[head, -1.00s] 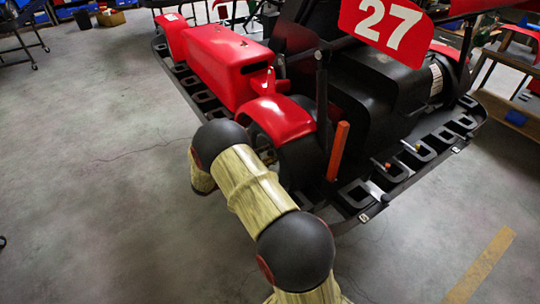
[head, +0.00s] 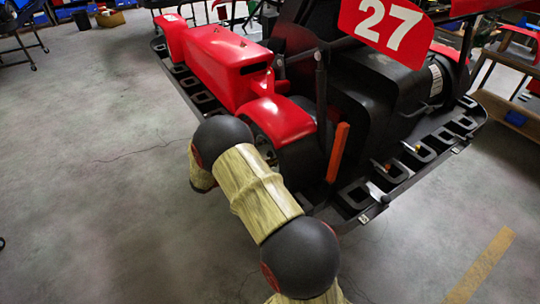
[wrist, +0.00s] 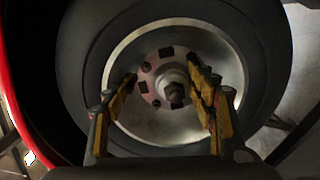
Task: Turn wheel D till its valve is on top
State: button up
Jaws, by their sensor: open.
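A kart wheel (wrist: 125,62) with a black tyre and a silver dished rim fills most of the wrist view; no letter shows on it. Its reddish hub has dark slots and a central nut (wrist: 174,92). My gripper (wrist: 162,72) is open, with its yellow and black fingers on either side of the hub, in front of the rim. I cannot tell whether they touch the wheel. I cannot make out a valve on the rim. In the head view the dark tyre (head: 303,160) shows partly below a red fender; my arm hides the gripper there.
The red and black kart (head: 222,62) with a number 27 plate (head: 385,20) has a slotted black side bumper (head: 430,160). An orange upright bar (head: 338,152) stands close behind the wheel. A wooden stand (head: 510,112) is at the right.

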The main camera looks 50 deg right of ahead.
aim_at(264, 132)
jog(key=o, duration=0.9)
jog(key=r, duration=0.5)
jog(key=w+r, duration=0.1)
jog(key=r, duration=0.1)
jog(key=shift+d+r, duration=0.25)
jog(key=shift+d, duration=0.1)
jog(key=shift+a+r, duration=0.1)
jog(key=shift+r, duration=0.4)
jog(key=shift+s+a+r, duration=0.1)
jog(key=shift+a+r, duration=0.05)
jog(key=shift+r, duration=0.05)
jog(key=shift+w+a+r+h, duration=0.25)
jog(key=shift+a+h, duration=0.05)
jog(key=shift+a, duration=0.25)
jog(key=c, duration=0.8)
jog(key=shift+w+f, duration=0.1)
jog(key=shift+c, duration=0.5)
jog(key=shift+a, duration=0.2)
jog(key=shift+v, duration=1.95)
jog(key=shift+a, duration=0.55)
jog(key=shift+a+f, duration=0.1)
jog(key=shift+a, duration=0.3)
jog(key=shift+v, duration=1.3)
